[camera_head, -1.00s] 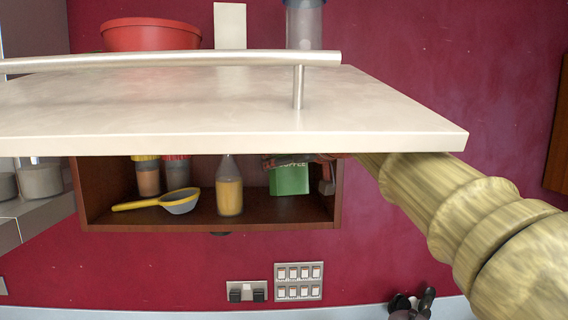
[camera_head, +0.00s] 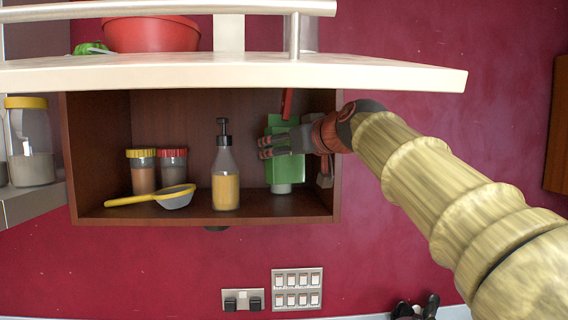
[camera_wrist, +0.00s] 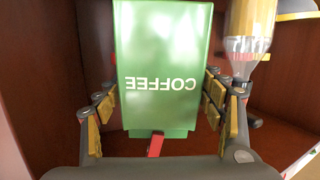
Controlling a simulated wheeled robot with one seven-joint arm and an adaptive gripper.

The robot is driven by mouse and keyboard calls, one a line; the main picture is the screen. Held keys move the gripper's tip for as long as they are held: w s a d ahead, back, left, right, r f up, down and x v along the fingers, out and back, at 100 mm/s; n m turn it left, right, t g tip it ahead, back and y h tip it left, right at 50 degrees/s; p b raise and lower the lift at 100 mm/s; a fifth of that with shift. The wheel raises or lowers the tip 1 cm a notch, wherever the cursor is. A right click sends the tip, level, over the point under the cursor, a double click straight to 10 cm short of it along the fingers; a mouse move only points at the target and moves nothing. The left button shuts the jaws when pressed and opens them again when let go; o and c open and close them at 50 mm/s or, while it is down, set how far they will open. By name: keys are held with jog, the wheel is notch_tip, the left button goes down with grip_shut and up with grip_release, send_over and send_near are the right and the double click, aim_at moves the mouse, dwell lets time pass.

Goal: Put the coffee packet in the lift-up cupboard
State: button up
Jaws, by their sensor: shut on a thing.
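The green coffee packet (camera_head: 286,170) is inside the open cupboard, at the right end. Its lettering reads upside down in the wrist view (camera_wrist: 162,55). My gripper (camera_head: 270,148) reaches in from the right and is shut on the packet, with fingers on both sides of it in the wrist view (camera_wrist: 162,105). The packet appears slightly above the cupboard floor; its exact clearance is hard to tell. The cupboard (camera_head: 100,215) has brown wood walls. Its cream lift-up door (camera_head: 200,75) is raised, with a metal bar handle (camera_head: 150,9).
A bottle with a black pump (camera_head: 227,185) stands left of the packet. Two jars (camera_head: 142,172) and (camera_head: 173,165) and a yellow-handled sieve (camera_head: 172,199) are further left. A red bowl (camera_head: 150,36) is above the door. A narrow red thing (camera_head: 287,103) shows above the packet.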

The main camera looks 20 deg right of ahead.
aim_at(284, 172)
jog(key=shift+f+b, duration=0.1)
jog(key=shift+b, duration=0.3)
jog(key=t+b, duration=0.1)
jog(key=b, duration=0.2)
jog(key=shift+r+y+b, duration=0.3)
jog(key=shift+r, duration=0.05)
notch_tip(284, 172, down, 4)
jog(key=b, duration=0.4)
jog(key=shift+f, duration=0.25)
jog(key=shift+f+b, duration=0.2)
jog(key=shift+b, duration=0.2)
jog(key=shift+f+b, duration=0.6)
jog(key=shift+f, duration=0.2)
jog(key=o, duration=2.1)
jog(key=shift+w+f, duration=0.1)
